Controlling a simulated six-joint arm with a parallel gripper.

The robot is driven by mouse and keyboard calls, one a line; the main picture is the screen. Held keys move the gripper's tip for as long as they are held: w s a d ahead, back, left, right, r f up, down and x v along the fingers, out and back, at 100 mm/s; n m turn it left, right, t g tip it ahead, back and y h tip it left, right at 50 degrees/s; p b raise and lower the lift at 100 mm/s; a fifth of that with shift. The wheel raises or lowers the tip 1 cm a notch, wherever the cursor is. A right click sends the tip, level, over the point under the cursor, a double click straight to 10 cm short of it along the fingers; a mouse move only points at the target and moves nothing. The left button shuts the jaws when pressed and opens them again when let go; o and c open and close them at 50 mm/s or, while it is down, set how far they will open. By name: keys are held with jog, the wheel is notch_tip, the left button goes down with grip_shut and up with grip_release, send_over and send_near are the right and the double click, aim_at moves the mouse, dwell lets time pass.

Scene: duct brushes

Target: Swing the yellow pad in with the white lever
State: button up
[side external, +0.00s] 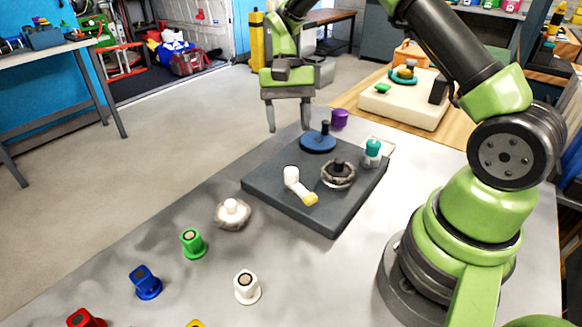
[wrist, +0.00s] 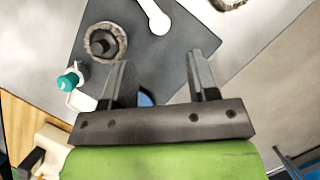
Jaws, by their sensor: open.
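The white lever (side external: 292,178) lies on a dark grey board (side external: 268,185), with the yellow pad (side external: 310,199) at its near end, towards the board's front edge. In the wrist view, the lever (wrist: 156,16) shows at the top and its pad end is out of frame. My gripper (side external: 289,128) is open and empty, raised behind the board's far-left side, apart from the lever. In the wrist view, its two fingers (wrist: 161,75) stand wide apart with the board below. A bristly ring with a dark hub (side external: 338,174) sits right of the lever; it also shows in the wrist view (wrist: 104,43).
A blue disc with a dark post (side external: 318,143) is at the board's back. A teal knob (side external: 373,147) stands at the right corner, a purple piece (side external: 339,118) behind. Green (side external: 193,243), blue (side external: 145,282) and white (side external: 247,287) pegs and a pale brush (side external: 232,212) stand on the table.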

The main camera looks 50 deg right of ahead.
aim_at(291, 170)
jog(key=x, duration=0.9)
jog(key=shift+s+f, duration=0.1)
jog(key=shift+f, duration=0.05)
grip_shut()
